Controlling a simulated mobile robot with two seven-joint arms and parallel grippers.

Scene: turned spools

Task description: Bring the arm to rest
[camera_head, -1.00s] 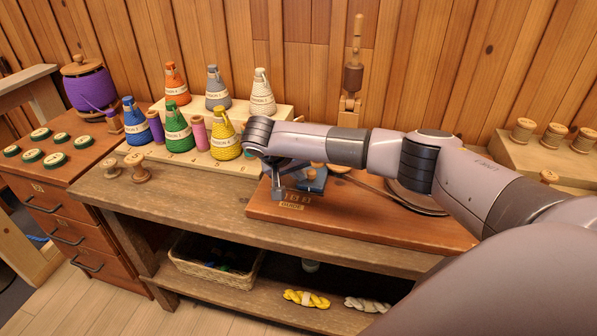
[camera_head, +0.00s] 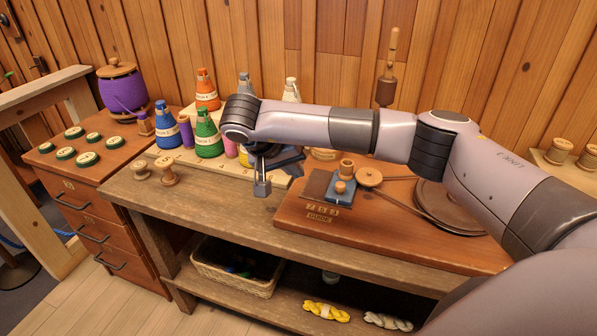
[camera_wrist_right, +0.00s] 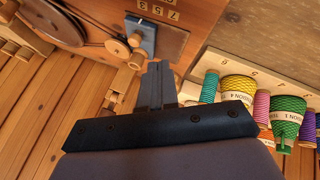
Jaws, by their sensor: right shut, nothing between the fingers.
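My right arm comes in from the right in the head view and stretches left above the bench. Its gripper (camera_head: 262,188) points down just left of the wooden guide board (camera_head: 400,240), in front of the stepped cone rack. In the right wrist view its dark fingers (camera_wrist_right: 157,68) are together with nothing between them. The arm hides parts of the yellow, grey and white cones. My left gripper is in neither view.
The board carries a blue block (camera_head: 341,188), a small pulley (camera_head: 369,177) and a large wheel. Two wooden spools (camera_head: 167,172) stand on the bench's left end. The green cone (camera_head: 208,136) stands left of the gripper. A wicker basket (camera_head: 235,279) sits on the lower shelf.

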